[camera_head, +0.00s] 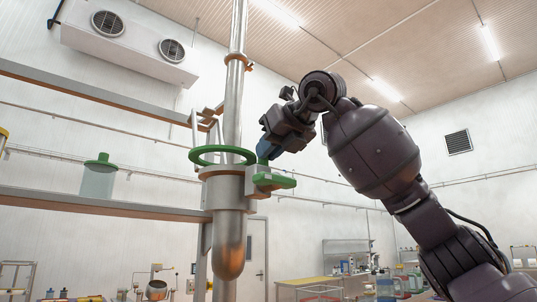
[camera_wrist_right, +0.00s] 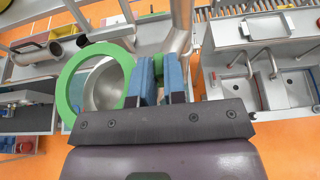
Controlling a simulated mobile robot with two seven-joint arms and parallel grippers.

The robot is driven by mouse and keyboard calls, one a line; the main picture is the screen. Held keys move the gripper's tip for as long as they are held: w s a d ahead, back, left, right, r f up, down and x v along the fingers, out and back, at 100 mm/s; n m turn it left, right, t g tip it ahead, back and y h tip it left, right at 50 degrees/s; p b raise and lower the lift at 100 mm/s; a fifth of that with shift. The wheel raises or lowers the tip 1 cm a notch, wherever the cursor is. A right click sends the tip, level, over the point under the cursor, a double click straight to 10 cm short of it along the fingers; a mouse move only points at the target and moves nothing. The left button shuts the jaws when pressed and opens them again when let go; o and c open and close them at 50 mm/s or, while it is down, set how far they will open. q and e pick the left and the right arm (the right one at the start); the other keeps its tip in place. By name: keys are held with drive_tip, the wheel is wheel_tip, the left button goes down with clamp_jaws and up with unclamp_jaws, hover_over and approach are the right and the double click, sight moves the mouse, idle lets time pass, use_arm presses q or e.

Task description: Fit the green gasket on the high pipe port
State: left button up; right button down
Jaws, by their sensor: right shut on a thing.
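The green gasket (camera_head: 210,163) is a flat ring, roughly level at the top of the metal pipe port (camera_head: 224,188). I cannot tell if it touches the port's rim. My right gripper (camera_head: 265,150) is shut on the ring's right side, with blue finger pads. In the right wrist view the gasket (camera_wrist_right: 66,92) lies left of my right gripper (camera_wrist_right: 159,74). The round port opening (camera_wrist_right: 106,86) shows inside the ring, towards its right side, so the two look off-centre there. The fingers hide part of the grip. My left gripper is not in view.
A green handle (camera_head: 278,182) sticks out right of the port, just below my gripper. A tall vertical pipe (camera_head: 234,95) rises close behind the ring. Metal beams (camera_head: 100,203) run in from the left. Sinks (camera_wrist_right: 265,75) lie at the right of the wrist view.

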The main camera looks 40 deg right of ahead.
drive_tip(key=shift+f, duration=0.6)
drive_tip(key=shift+f+b, duration=0.45)
drive_tip(key=shift+f, duration=0.1)
drive_tip(key=c, duration=1.2)
unclamp_jaws()
